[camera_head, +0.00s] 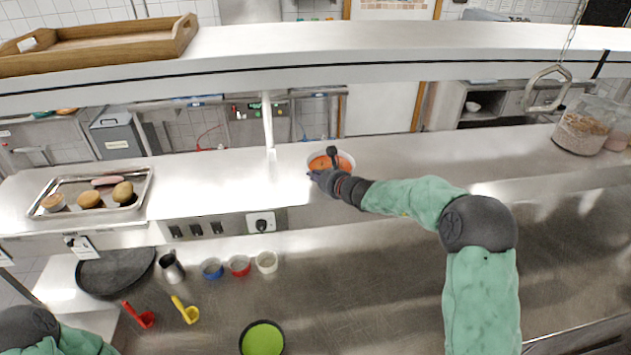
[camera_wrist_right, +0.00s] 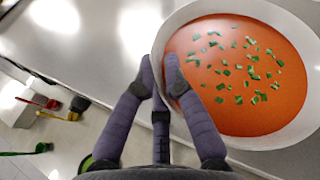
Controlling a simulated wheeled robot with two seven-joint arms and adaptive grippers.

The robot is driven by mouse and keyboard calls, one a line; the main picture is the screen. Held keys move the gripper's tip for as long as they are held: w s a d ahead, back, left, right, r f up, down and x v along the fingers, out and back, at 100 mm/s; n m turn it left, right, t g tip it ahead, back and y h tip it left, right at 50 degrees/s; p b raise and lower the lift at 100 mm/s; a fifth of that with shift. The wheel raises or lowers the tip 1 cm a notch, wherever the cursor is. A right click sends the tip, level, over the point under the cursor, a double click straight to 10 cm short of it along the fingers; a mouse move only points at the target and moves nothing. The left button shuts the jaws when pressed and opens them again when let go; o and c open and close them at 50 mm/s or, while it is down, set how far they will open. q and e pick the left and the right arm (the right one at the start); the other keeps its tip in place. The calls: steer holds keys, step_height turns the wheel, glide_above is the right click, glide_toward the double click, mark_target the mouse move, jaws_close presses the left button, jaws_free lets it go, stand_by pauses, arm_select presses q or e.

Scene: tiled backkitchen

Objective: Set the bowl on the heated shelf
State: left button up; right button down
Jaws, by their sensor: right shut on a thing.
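The white bowl (camera_head: 350,159) holds orange soup. It is at the steel heated shelf (camera_head: 215,180), the middle level with switches and a knob on its front. My right gripper (camera_head: 318,174) is shut on the bowl's near-left rim. In the right wrist view the bowl (camera_wrist_right: 301,30) shows green pieces on the soup, and the fingers (camera_wrist_right: 160,76) straddle its rim. The bowl looks about level over bare steel. I cannot tell whether its base touches the shelf. Of my left arm only a part shows at the lower left; its gripper is out of view.
An upper shelf (camera_head: 400,38) overhangs, with a wooden tray (camera_head: 110,50) at left. A post (camera_head: 268,125) stands left of the bowl. A metal tray of food (camera_head: 142,190) lies at left, a clear container (camera_head: 580,135) at right. The shelf between is clear.

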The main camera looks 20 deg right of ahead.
step_height(320, 180, down, 2)
steer(key=shift+w+f, duration=0.15)
steer(key=c, duration=1.3)
jaws_free()
steer(key=shift+f, duration=0.15)
